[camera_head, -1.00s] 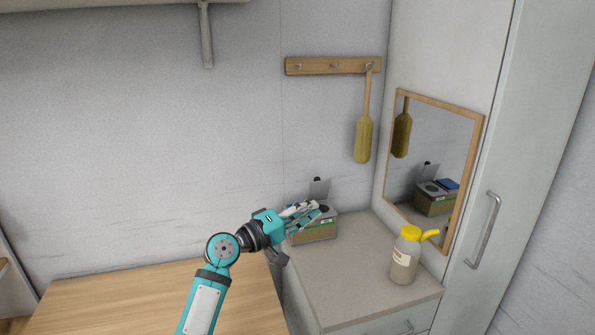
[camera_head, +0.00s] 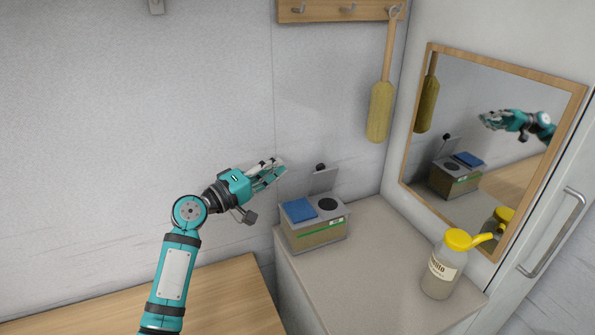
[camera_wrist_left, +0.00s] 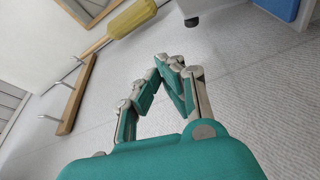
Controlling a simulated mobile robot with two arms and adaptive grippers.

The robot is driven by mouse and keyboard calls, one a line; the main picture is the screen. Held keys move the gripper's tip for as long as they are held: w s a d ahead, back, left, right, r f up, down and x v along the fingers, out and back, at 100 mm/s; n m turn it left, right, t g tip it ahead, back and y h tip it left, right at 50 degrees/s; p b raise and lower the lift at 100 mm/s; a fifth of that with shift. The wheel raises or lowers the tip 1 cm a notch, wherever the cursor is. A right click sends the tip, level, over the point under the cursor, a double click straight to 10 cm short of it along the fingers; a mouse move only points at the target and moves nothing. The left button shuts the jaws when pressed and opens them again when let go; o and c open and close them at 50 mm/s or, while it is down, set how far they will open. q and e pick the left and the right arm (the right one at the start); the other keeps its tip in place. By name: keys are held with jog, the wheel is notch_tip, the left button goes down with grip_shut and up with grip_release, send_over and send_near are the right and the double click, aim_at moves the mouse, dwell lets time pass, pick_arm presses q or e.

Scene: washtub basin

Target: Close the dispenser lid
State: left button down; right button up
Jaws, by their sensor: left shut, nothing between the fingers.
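The dispenser (camera_head: 318,232) is a tan box with a grey top on the counter against the back wall. Its grey lid (camera_head: 324,181) stands open and upright at the back right, with a dark knob behind its top edge. A blue piece (camera_head: 299,209) covers the left part of the top, and a round dark hole shows at the right. My left gripper (camera_head: 281,169) is shut and empty, above and left of the dispenser, apart from the lid in the picture. In the left wrist view my fingertips (camera_wrist_left: 180,62) are together; part of the dispenser with the blue piece (camera_wrist_left: 281,8) shows at top right.
A bottle with a yellow pump top (camera_head: 440,270) stands on the counter (camera_head: 365,285) at right. A framed mirror (camera_head: 485,140) hangs on the right side. A yellow brush (camera_head: 380,112) hangs from a wooden hook rail. A wooden table (camera_head: 220,300) is at lower left.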

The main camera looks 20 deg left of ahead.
aim_at(321, 178)
pick_arm(q)
jog(key=shift+f+b, duration=2.75)
jog(key=shift+f, duration=0.2)
jog(key=p+x, duration=0.1)
jog(key=x, duration=0.9)
jog(key=shift+w+f+p, duration=0.1)
jog(key=shift+p, duration=0.2)
